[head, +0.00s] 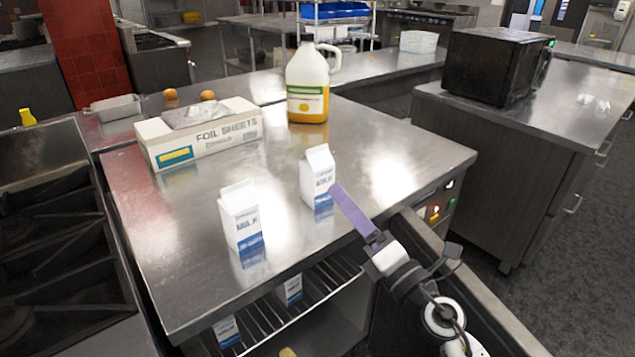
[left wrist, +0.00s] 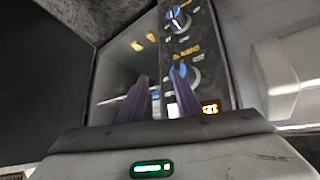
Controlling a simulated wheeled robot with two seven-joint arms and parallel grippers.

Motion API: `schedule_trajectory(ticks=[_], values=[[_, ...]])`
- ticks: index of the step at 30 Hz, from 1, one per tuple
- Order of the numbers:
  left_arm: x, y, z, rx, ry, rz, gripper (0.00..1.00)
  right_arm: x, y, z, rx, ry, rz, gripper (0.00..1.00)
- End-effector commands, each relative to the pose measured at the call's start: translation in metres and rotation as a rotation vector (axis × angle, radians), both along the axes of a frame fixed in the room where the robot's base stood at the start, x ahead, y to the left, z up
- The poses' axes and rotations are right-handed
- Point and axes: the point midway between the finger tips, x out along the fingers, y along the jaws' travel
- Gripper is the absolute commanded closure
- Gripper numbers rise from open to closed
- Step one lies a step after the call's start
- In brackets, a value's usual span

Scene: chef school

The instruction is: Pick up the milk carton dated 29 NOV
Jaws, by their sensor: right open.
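Two white and blue milk cartons stand upright on the steel table: a left one (head: 240,218) and a right one (head: 317,177). Their dates are too small to read. Two more cartons show on the rack below, one at the right (head: 290,290) and one at the left (head: 227,330). My right gripper (head: 340,192) is open, its purple fingers close beside the lower right side of the right carton; I cannot tell whether they touch it. My left gripper (left wrist: 158,92) shows in the left wrist view with its purple fingers apart and nothing between them.
On the table (head: 400,165) stand a foil sheets box (head: 200,138) and a big jug (head: 307,85) behind the cartons. A stove (head: 60,235) is at the left. A black microwave (head: 490,65) sits on the right counter. The left wrist view shows control knobs (left wrist: 183,72).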

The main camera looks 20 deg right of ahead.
Motion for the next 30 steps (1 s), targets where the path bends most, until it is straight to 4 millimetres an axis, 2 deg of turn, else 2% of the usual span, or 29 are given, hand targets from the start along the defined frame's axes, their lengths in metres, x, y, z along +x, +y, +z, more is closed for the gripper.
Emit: schedule_trajectory(ticks=[1, 3, 6, 12, 17, 24, 30], values=[[0.001, 0.0, -0.002, 0.001, -0.001, 0.001, 0.69, 0.01, 0.004, 0.009, -0.148, -0.037, 0.009, 0.31], [0.001, 0.0, -0.002, 0.0, -0.003, 0.001, 0.69, 0.021, 0.008, 0.016, -0.356, -0.07, 0.015, 0.31], [0.003, 0.0, -0.003, 0.0, -0.006, 0.0, 0.69, 0.036, 0.006, 0.018, -0.612, -0.089, 0.007, 0.31], [0.005, 0.001, -0.004, 0.0, -0.009, 0.001, 0.69, 0.057, -0.008, 0.016, -0.935, -0.076, -0.025, 0.31], [0.005, 0.0, -0.003, 0.0, -0.01, 0.001, 0.69, 0.069, -0.013, 0.016, -1.02, -0.064, -0.039, 0.31], [0.005, 0.0, -0.002, -0.001, -0.01, 0.001, 0.69, 0.103, -0.004, 0.015, -1.025, -0.063, -0.04, 0.31], [0.004, 0.0, -0.002, 0.0, -0.009, 0.001, 0.69, 0.117, 0.0, 0.016, -1.024, -0.063, -0.039, 0.31]])
